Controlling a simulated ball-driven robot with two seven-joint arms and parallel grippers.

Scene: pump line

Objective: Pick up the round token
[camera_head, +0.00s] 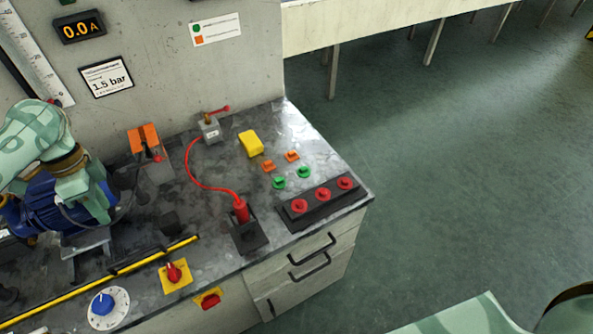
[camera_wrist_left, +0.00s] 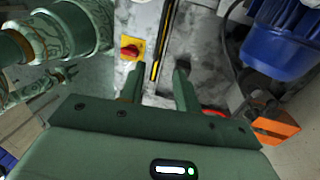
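Two green round tokens lie on the grey bench top in the head view, one nearer (camera_head: 278,183) and one farther right (camera_head: 304,172). Two orange square tokens, one left (camera_head: 268,166) and one right (camera_head: 292,156), lie just behind them. My left gripper (camera_head: 92,200) is over the left part of the bench by the blue pump, well left of the tokens. In the left wrist view its fingers (camera_wrist_left: 157,88) are apart with nothing between them. No token shows clearly in that view.
A black rail with red round pieces (camera_head: 322,194) stands in front of the tokens. A yellow block (camera_head: 251,143) is behind them. A red cable runs to a black socket (camera_head: 248,236) at their left. The blue pump motor (camera_wrist_left: 285,40) and yellow-black rail (camera_wrist_left: 157,45) are near my left gripper.

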